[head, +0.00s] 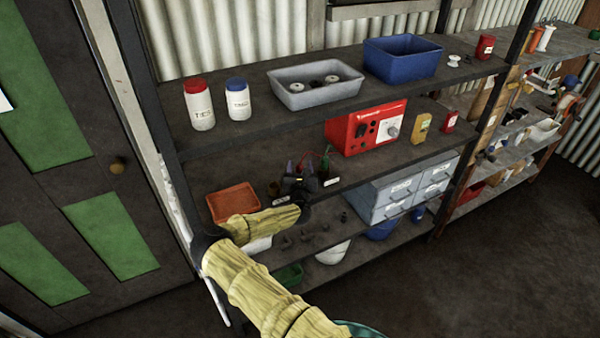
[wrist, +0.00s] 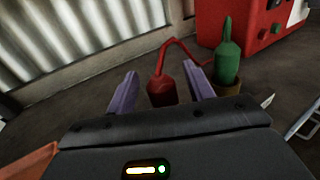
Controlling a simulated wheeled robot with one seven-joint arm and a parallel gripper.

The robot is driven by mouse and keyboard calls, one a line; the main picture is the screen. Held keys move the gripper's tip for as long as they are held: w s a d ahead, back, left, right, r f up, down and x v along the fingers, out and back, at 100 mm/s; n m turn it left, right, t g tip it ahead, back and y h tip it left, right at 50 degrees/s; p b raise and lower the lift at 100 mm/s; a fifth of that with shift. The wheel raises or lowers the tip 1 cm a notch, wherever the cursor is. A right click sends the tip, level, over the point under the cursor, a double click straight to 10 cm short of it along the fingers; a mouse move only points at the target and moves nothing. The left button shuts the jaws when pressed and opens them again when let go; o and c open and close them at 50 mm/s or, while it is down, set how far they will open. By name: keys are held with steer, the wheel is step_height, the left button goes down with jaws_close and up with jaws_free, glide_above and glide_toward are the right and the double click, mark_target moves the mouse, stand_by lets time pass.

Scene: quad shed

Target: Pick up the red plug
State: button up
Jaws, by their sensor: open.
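The red plug (wrist: 162,92) shows in the wrist view with a red cord rising from its top and bending right. It stands between the two purple fingers of my gripper (wrist: 160,73), which are open with a visible gap on each side. Its lower end is hidden behind the gripper body. In the head view, my gripper (head: 303,183) is over the middle shelf, and the plug is hard to make out there.
A green plug (wrist: 228,58) stands in a brownish holder just right of the right finger. A red box with knobs (head: 366,127) sits behind. An orange tray (head: 233,199) is to the left. Grey drawers (head: 402,190) stand below right. The upper shelf (head: 250,125) overhangs.

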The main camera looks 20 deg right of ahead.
stand_by(0.3)
steer(key=c, duration=1)
steer(key=shift+r, duration=0.1)
steer(key=shift+c, duration=0.3)
step_height(320, 180, up, 10)
steer(key=shift+f+b, duration=0.1)
steer(key=shift+b, duration=1.15)
